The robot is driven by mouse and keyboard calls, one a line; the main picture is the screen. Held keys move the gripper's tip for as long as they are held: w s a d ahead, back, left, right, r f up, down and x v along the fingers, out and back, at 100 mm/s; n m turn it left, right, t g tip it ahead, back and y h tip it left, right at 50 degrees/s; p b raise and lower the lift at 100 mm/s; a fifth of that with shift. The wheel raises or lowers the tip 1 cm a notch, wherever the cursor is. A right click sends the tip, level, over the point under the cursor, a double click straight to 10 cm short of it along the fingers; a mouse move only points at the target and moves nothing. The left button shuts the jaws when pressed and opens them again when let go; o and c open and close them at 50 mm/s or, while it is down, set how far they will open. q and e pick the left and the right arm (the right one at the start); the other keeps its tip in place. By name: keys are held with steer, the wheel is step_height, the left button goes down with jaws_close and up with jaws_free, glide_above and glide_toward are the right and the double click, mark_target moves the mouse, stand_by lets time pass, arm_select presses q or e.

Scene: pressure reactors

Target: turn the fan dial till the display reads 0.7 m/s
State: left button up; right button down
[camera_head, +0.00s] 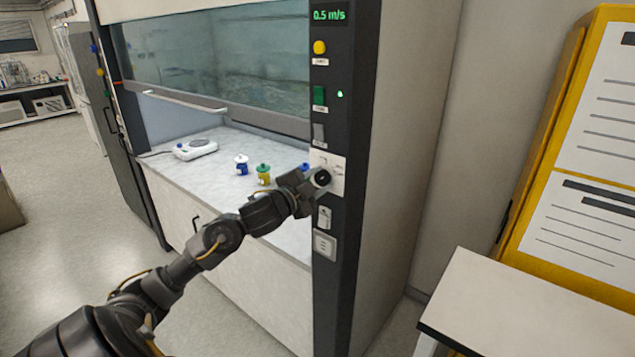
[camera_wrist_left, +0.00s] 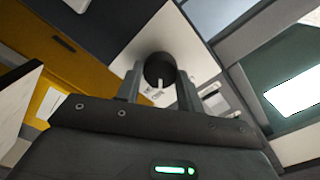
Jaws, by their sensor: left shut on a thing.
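The fan dial (camera_head: 323,177) is a round black knob on a white plate (camera_head: 338,172) on the dark right post of the fume hood. My left gripper (camera_head: 314,181) is at the dial and covers part of it in the head view. In the left wrist view the dial (camera_wrist_left: 159,70), with a pale pointer mark, sits between the two fingers of my left gripper (camera_wrist_left: 160,88), which is shut on it. The display (camera_head: 329,15) at the top of the post reads 0.5 m/s in green. My right gripper is not in view.
A yellow button (camera_head: 319,47), a green switch (camera_head: 319,95) and a grey switch (camera_head: 319,132) sit above the dial, sockets (camera_head: 325,244) below. Bottles (camera_head: 263,174) and a hotplate (camera_head: 197,149) stand on the hood's worktop. A white table (camera_head: 530,310) and yellow cabinet (camera_head: 545,130) are at right.

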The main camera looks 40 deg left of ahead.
arm_select(q)
steer(key=o, duration=1)
steer(key=shift+s+f, duration=0.1)
steer(key=shift+s, duration=0.2)
steer(key=shift+s+d+b, duration=0.1)
steer(key=shift+s+b, duration=1.2)
steer(key=shift+s, duration=3.85)
